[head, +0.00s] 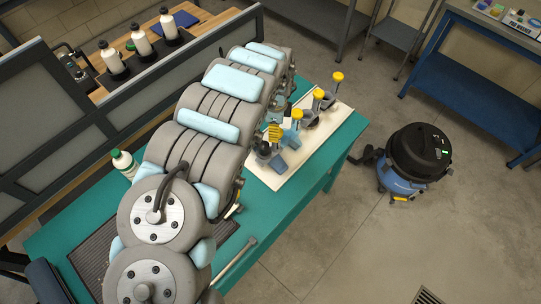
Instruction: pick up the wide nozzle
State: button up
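Several attachments with yellow tops stand in a row on a pale board (316,147) on the green table. The far one has a yellow knob (337,77) above a dark grey body. Another yellow-topped one (318,94) stands just nearer. A third has a yellow top (297,114) and a blue-grey lower part. The nearest has a ribbed yellow part (275,132) and is partly covered by my arm. I cannot tell which is the wide nozzle. My arm fills the middle of the view, and my gripper is hidden beyond it.
A green-capped bottle (123,162) stands at the left. A grey partition (60,130) runs behind. A black-and-blue vacuum (420,155) stands on the floor. A blue bench (480,90) is at upper right.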

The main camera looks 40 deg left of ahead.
jog(key=shift+w+f, duration=0.15)
jog(key=shift+f, duration=1.05)
jog(key=shift+w+f, duration=0.15)
jog(key=shift+f, duration=1.05)
jog(key=shift+a+f, duration=0.1)
jog(key=shift+f, duration=1)
grip_shut()
